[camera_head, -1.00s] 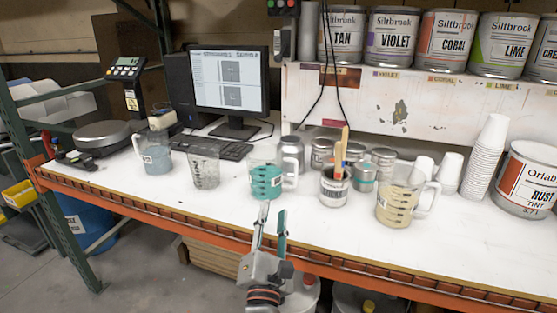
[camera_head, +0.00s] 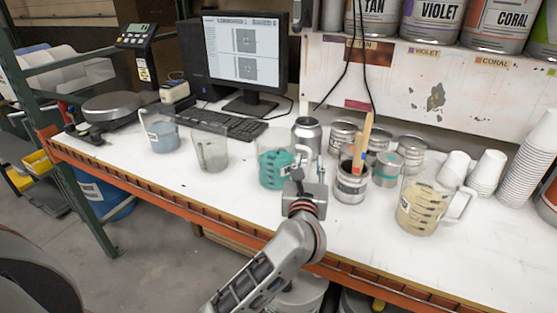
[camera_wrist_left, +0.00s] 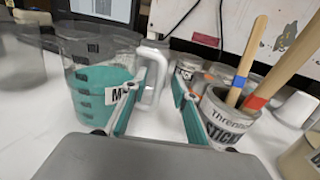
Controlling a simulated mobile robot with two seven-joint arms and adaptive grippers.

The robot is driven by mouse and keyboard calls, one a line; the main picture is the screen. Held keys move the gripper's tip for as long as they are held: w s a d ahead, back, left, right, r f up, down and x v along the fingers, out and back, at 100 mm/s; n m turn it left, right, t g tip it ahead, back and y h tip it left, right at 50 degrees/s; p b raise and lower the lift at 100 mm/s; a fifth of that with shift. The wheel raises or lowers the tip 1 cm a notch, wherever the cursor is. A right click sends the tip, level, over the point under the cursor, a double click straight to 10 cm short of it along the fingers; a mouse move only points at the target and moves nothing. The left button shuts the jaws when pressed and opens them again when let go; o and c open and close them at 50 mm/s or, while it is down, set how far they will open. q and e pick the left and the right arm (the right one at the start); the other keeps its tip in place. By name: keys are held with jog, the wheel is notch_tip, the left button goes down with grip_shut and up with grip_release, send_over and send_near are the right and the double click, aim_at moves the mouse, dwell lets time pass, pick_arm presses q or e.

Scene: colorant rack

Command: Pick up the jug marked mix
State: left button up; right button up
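A clear jug of teal liquid (camera_head: 272,168) stands upright on the white bench, with its handle on the right. In the left wrist view the jug (camera_wrist_left: 90,75) fills the left side; its label starts with "M" and the rest is hidden by a finger. My left gripper (camera_head: 297,178) is at the jug's handle side, reaching in from the front. In the left wrist view the gripper (camera_wrist_left: 155,90) is open, with the white handle (camera_wrist_left: 152,72) between or just beyond its fingertips; contact cannot be told. My right gripper is not in view.
A can of stir sticks (camera_head: 350,185) stands close to the right of the gripper. A jug of cream liquid (camera_head: 418,208) is further right. Small cans (camera_head: 341,138) sit behind. The front bench strip is clear.

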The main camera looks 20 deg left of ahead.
pick_arm(q)
jog(key=shift+x, duration=1.15)
grip_shut()
jog(key=shift+r, duration=0.1)
jog(key=shift+r, duration=0.2)
